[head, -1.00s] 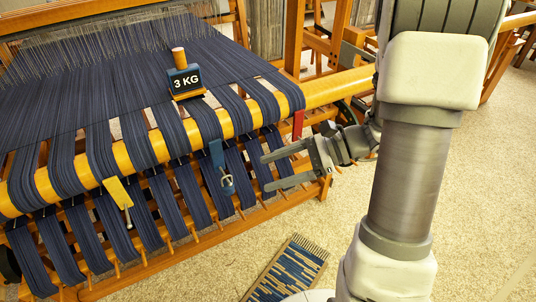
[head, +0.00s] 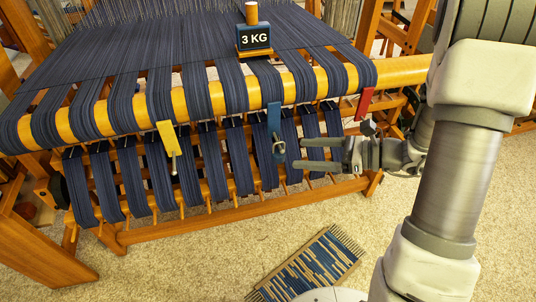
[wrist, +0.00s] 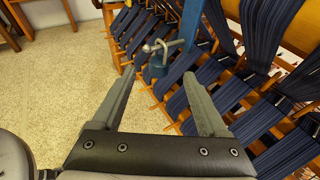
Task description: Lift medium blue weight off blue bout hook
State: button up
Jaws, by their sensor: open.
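The blue bout hook (head: 275,118) is a blue strap over the yellow front beam, with a metal hook at its lower end. It also shows in the wrist view (wrist: 191,25). A small dark blue piece, apparently the weight (wrist: 157,67), hangs below the metal hook; in the head view it is too small to tell clearly. My gripper (head: 299,153) is open and empty, just right of the hook's lower end. In the wrist view my fingers (wrist: 160,76) point toward the weight, which shows between and just beyond the tips.
A blue block marked 3 KG (head: 254,38) sits on the warp above the beam. A yellow hook (head: 168,137) hangs left and a red one (head: 365,103) right. Dark warp bundles and wooden bars lie behind. A woven mat (head: 310,265) lies on the floor.

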jog(key=b+x, duration=0.2)
jog(key=x, duration=0.8)
jog(key=shift+a+b, duration=0.3)
grip_shut()
jog(key=shift+r+p, duration=0.5)
jog(key=shift+r, duration=0.1)
jog(key=shift+w+r, duration=0.1)
jog(key=shift+r, duration=0.1)
dwell(0.3)
